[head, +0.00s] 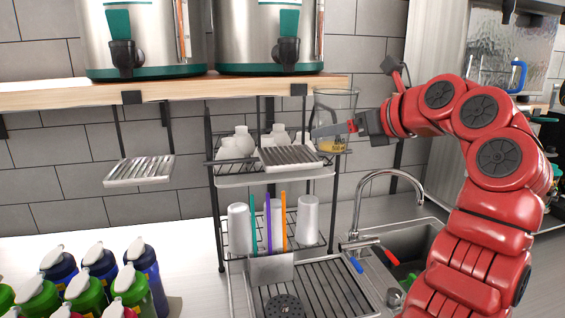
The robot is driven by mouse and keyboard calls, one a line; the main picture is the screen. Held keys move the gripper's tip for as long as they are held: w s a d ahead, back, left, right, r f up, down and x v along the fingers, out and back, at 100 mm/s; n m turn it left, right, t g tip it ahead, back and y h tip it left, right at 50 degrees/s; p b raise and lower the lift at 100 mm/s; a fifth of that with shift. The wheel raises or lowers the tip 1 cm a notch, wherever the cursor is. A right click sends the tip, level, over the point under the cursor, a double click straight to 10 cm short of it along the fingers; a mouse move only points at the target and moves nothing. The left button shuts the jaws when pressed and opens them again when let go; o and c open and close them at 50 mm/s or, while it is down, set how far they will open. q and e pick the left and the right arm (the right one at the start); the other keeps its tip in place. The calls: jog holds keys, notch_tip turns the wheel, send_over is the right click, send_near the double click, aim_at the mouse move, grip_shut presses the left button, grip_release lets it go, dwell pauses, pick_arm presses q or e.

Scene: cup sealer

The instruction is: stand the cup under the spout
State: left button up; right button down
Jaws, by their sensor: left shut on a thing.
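My left gripper (338,130) is shut on a clear cup (338,103) with a little yellow-orange liquid in its bottom. The cup is upright, in the air at the right end of the wooden shelf. Two steel dispensers stand on the shelf, each with a dark spout with a green handle: the left spout (126,58) and the right spout (287,52). The cup is to the right of and lower than the right spout. A slatted drip tray hangs below each: the left tray (139,171) is empty, and the right tray (290,157) is left of the cup. My right gripper is not in view.
A wire rack (222,205) below the shelf (230,88) holds white bottles and upturned white cups. A tap (385,178) and sink (405,250) are at the right. Several coloured bottles (100,262) stand at front left. The wall behind the left tray is clear.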

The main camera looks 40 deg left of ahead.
pick_arm(q)
jog(key=w+a+p, duration=0.2)
jog(key=a, duration=0.3)
jog(key=w+a+f+p, duration=0.1)
jog(key=w+a+p, duration=0.1)
jog(key=a, duration=0.3)
jog(key=w+a+f+p, duration=0.1)
jog(key=w+a+p, duration=0.1)
jog(key=a, duration=0.3)
jog(key=shift+w+a, duration=0.1)
jog(key=shift+a, duration=0.05)
jog(key=shift+f+p, duration=0.7)
jog(key=shift+f, duration=0.55)
jog(key=shift+w+f, duration=0.1)
jog(key=shift+f, duration=0.45)
jog(key=shift+f, duration=0.15)
jog(key=o, duration=1.2)
jog(key=shift+c, duration=0.2)
